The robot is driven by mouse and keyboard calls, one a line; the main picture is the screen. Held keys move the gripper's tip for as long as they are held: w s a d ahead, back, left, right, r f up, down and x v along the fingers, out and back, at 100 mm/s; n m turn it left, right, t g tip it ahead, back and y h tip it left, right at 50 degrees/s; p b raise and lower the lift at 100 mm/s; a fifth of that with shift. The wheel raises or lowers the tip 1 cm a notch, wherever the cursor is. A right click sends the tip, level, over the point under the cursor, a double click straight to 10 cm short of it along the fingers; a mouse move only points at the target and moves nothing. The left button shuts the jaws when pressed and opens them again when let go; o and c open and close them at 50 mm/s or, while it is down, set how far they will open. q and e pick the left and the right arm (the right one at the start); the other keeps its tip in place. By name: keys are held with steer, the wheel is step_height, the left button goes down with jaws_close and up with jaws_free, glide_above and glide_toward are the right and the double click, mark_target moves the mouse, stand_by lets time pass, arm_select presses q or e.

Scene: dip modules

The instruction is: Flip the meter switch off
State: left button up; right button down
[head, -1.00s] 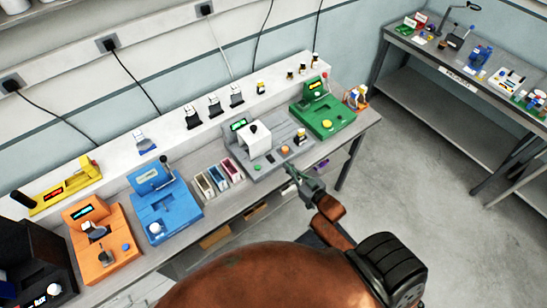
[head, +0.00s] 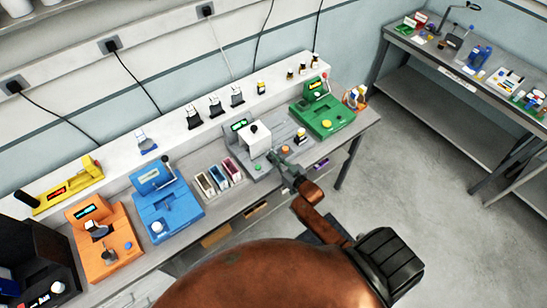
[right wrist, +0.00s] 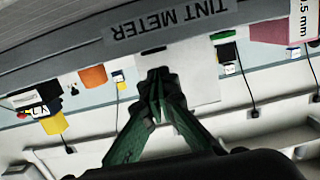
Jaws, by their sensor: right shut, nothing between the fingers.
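The tint meter (head: 236,142) is a grey station with a white block (head: 255,139) and a small lit green display (head: 238,125). Its TINT METER label (right wrist: 168,24) shows upside down in the right wrist view. My right gripper (head: 272,155) is at the meter's front, close to the white block, with its fingers together and empty. In the right wrist view its fingertips (right wrist: 157,82) point toward the labelled front. A small dark part (right wrist: 153,50) lies just beyond them; I cannot tell whether it is the switch, or whether they touch. My left gripper is out of view.
A green station (head: 322,118) stands to the right; small bins (head: 217,178) and a blue station (head: 168,210) stand to the left. A second bench (head: 440,57) is across open floor.

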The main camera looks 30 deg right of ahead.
steer(key=shift+w+f, duration=0.15)
steer(key=shift+f, duration=0.55)
steer(key=shift+w+f, duration=0.1)
steer(key=shift+f, duration=0.3)
steer(key=shift+r, duration=0.1)
step_height(320, 180, up, 5)
steer(key=p, duration=0.3)
steer(key=shift+p, duration=0.35)
steer(key=s+r+b, duration=0.1)
steer(key=s+r, duration=0.1)
steer(key=s, duration=0.6)
steer(key=shift+s+d+r+b, duration=0.35)
steer(key=shift+s+b, duration=0.05)
steer(key=shift+a+f, duration=0.1)
